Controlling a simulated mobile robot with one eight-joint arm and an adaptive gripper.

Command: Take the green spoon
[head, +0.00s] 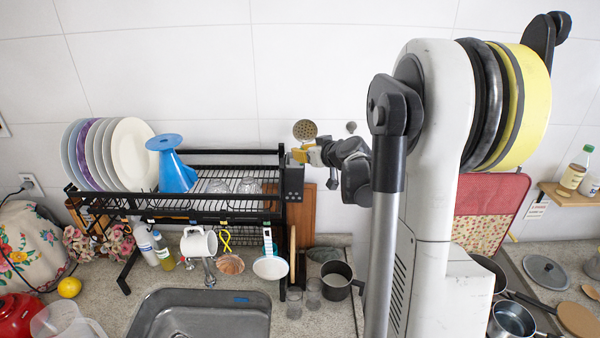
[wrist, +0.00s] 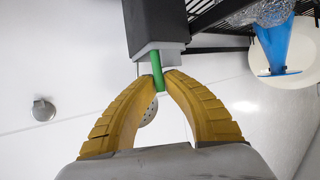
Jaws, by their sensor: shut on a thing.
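The green spoon (wrist: 157,70) shows in the wrist view only as a short green shaft at the mouth of a dark holder with a grey rim (wrist: 160,48). My gripper (wrist: 161,82) is shut on this shaft, its yellow fingertips just clear of the rim. The rest of the spoon is hidden in the holder or behind the fingers. In the head view my gripper (head: 310,155) is just above the dark holder (head: 293,184) at the rack's right end. I cannot make out the green spoon there.
The black rack (head: 222,216) holds plates (head: 132,155), a blue funnel-like piece (head: 175,172) and glasses. A perforated disc (head: 305,129) shows against the wall behind my gripper. A sink (head: 200,300), hanging cups and a dark pot (head: 338,280) are below.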

